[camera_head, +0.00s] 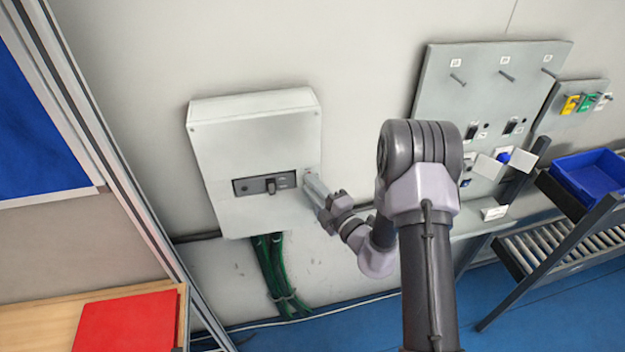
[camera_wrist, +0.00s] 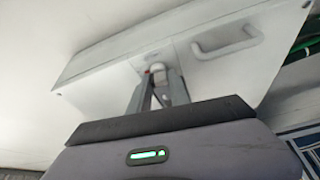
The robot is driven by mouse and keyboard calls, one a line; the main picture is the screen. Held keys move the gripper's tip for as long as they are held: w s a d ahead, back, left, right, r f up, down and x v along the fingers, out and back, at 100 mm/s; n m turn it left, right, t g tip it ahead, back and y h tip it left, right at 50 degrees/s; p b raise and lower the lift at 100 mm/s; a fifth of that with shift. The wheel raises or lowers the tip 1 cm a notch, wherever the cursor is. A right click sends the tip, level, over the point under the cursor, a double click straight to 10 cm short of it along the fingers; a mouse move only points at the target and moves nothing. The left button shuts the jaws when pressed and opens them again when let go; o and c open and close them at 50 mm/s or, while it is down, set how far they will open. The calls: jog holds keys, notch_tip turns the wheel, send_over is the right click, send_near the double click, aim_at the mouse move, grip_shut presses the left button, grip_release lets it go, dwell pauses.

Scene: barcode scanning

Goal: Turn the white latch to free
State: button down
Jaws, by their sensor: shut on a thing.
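The white latch (camera_wrist: 177,88) is on the front of a pale grey wall cabinet (camera_head: 255,135). In the wrist view it sits between the fingers of my gripper (camera_wrist: 160,92), which is shut on it. A small orange-red spot shows just beside the latch. In the head view my gripper (camera_head: 313,187) reaches the right side of the cabinet front and mostly hides the latch. Which way the latch is turned is too small and blurred to tell.
A white bar handle (camera_wrist: 228,42) sticks out near the latch. A dark panel (camera_head: 265,183) is set in the cabinet front, and green cables (camera_head: 273,270) hang below. At right are a peg board (camera_head: 490,85), a blue bin (camera_head: 590,172) and a roller conveyor (camera_head: 555,245).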

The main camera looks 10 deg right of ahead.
jog(key=shift+r+n+g+p, duration=0.1)
jog(key=shift+n+g+p, duration=0.2)
jog(key=shift+n+p, duration=0.4)
jog(key=c, duration=1.2)
grip_release()
jog(key=b+v, duration=0.1)
jog(key=v, duration=1.6)
jog(key=shift+s+b, duration=0.15)
jog(key=shift+b, duration=0.25)
jog(key=shift+n, duration=0.3)
